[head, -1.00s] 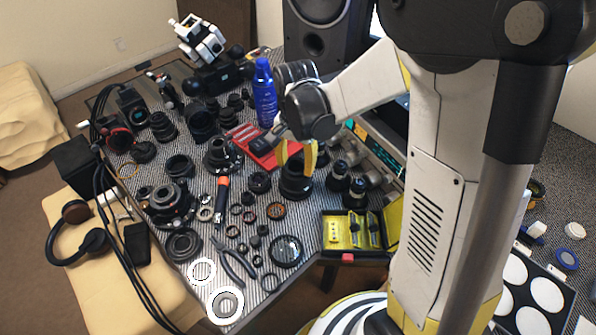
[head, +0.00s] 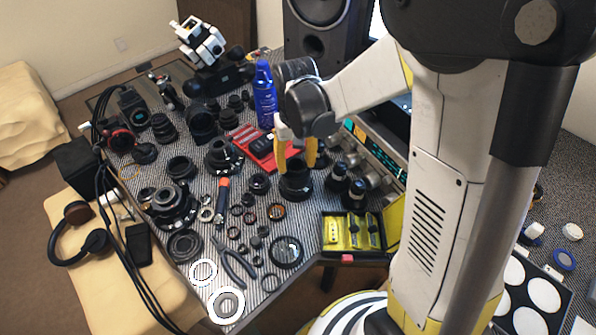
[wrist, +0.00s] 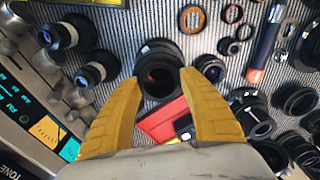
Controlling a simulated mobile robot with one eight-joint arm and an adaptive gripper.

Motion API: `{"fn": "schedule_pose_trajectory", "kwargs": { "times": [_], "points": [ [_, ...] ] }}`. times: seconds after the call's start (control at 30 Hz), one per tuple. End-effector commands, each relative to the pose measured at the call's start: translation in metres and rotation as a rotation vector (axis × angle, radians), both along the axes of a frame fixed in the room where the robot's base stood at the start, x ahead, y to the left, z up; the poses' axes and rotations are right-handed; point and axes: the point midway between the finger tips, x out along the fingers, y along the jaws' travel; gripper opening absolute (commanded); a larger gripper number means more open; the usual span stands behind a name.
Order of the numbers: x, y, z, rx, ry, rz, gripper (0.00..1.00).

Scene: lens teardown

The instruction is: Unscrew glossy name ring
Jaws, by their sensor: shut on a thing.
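A black lens barrel (head: 296,185) stands upright on the striped mat, right of the middle of the table in the head view. In the wrist view the barrel (wrist: 158,50) is seen from above, with a dark opening. Its near rim (wrist: 158,84), where the name ring sits, lies between the yellow fingers. My gripper (head: 296,160) points down over the lens and is shut on this rim, one finger on each side. In the wrist view the gripper (wrist: 158,86) frames the rim. The ring's lettering is too small to read.
A red tray (head: 262,150) lies just behind the lens, and a blue bottle (head: 265,95) stands farther back. Small lenses (head: 338,175) stand close on the right. A yellow case (head: 350,232) is at the front right. Rings and several lenses crowd the left side.

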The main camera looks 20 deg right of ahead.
Motion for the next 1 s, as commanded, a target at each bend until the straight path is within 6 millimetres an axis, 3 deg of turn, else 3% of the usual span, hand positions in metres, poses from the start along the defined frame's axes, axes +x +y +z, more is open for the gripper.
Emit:
{"fn": "schedule_pose_trajectory", "kwargs": {
  "times": [0.43, 0.8, 1.0],
  "points": [
    [0.0, 0.0, 0.014, 0.0, 0.0, -0.001, 0.09],
    [0.0, 0.0, 0.046, 0.0, 0.0, -0.001, 0.09],
    [0.0, 0.0, 0.048, 0.0, 0.0, -0.001, 0.09]
  ]
}}
